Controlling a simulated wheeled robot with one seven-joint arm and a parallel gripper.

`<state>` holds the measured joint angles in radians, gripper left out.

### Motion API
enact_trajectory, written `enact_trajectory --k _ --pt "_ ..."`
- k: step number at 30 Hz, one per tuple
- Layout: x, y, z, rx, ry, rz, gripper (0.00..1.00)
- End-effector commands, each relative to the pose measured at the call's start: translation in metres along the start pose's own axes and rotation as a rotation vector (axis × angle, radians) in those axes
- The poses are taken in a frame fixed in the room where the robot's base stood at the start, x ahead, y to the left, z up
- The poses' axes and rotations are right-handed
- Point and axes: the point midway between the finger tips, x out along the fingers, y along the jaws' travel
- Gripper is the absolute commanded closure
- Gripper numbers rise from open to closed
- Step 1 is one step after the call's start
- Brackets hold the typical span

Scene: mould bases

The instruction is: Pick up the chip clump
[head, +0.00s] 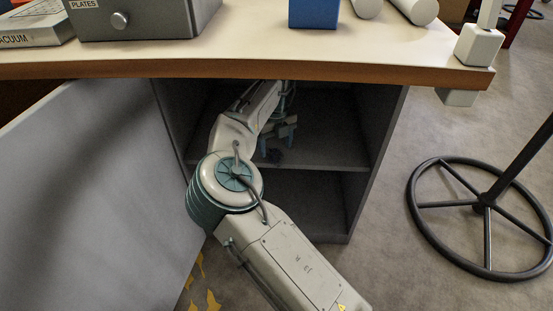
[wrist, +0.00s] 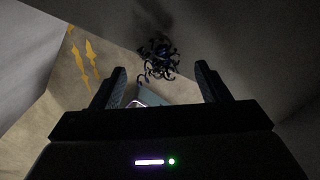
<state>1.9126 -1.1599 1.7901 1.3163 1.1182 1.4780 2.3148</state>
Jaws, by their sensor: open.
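The chip clump (wrist: 158,58) is a small dark tangle of curls. In the wrist view it lies on a grey surface, close to that surface's edge. A dark spot below my gripper in the head view (head: 275,157) looks like the same clump on the cabinet shelf (head: 335,152). My gripper (wrist: 160,70) is open, its two dark fingers on either side of the view with the clump between and just beyond their tips. It holds nothing. In the head view my gripper (head: 278,137) is inside the cabinet, partly in shadow.
The worktop (head: 300,48) overhangs the cabinet. An open grey door (head: 75,185) stands to the left, and the cabinet side wall (head: 375,160) to the right. A grey-teal piece (wrist: 150,94) shows between the fingers, unclear what. A wheel-like ring base (head: 482,205) stands on the floor at right.

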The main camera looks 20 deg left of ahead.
Motion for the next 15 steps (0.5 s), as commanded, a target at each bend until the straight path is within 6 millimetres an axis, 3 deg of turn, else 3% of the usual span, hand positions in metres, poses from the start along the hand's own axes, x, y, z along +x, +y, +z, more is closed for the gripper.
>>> enact_trajectory --k 1,6,13,14,15 --pt "0.012 -0.001 -0.001 0.001 0.001 0.0 0.31" --pt "0.033 -0.001 -0.001 0.0 0.002 -0.001 0.31" --pt "0.033 -0.001 -0.001 0.0 0.001 -0.001 0.31" --pt "0.033 -0.001 -0.001 0.0 0.001 -0.001 0.34" --pt "0.033 -0.001 -0.001 0.0 0.001 -0.001 0.45"
